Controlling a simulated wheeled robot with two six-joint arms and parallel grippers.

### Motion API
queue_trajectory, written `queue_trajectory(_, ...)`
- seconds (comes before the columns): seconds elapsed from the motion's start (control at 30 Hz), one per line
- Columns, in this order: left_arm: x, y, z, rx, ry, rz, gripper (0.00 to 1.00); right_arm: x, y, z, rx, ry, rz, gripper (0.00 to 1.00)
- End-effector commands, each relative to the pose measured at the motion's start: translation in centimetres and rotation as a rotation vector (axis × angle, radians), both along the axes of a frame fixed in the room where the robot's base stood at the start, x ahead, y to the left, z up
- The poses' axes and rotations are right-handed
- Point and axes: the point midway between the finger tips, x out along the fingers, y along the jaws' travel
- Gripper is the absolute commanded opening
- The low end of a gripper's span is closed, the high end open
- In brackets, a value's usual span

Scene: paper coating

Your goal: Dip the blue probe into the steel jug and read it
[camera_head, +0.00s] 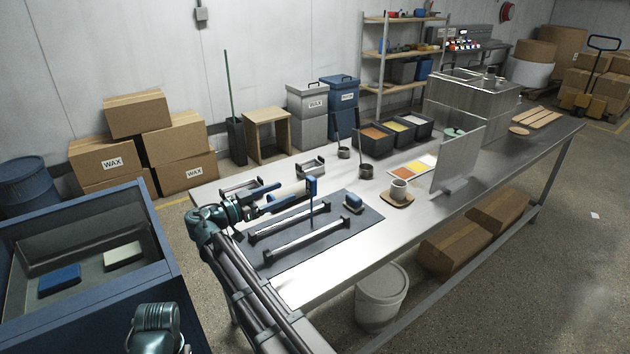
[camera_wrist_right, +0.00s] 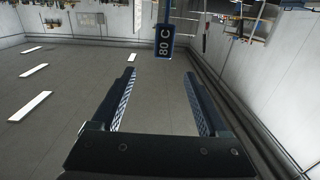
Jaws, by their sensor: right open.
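The blue probe (camera_head: 312,186) stands upright over the dark mat on the steel table, its blue head on top of a thin stem. In the right wrist view its blue head (camera_wrist_right: 163,41) shows "80 C" beyond the fingers. My right gripper (camera_head: 284,192) is open, its jaws pointing toward the probe; in the wrist view the space between the fingers (camera_wrist_right: 160,78) is empty. A small greyish cup-like vessel (camera_head: 399,187) stands on a wooden coaster right of the mat; I cannot tell whether it is the steel jug. My left gripper is not in view.
Two long bars (camera_head: 307,239) lie on the mat (camera_head: 352,229), with a blue block (camera_head: 353,202) beside them. An upright clear panel (camera_head: 458,160) stands right of the cup.

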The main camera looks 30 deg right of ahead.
Motion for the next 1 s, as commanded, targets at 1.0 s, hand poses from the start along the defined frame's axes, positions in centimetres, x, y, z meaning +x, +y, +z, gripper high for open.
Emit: queue_trajectory(1.0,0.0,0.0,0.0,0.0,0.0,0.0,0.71,0.8,-8.6,0.0,0.0,0.0,0.0,0.78)
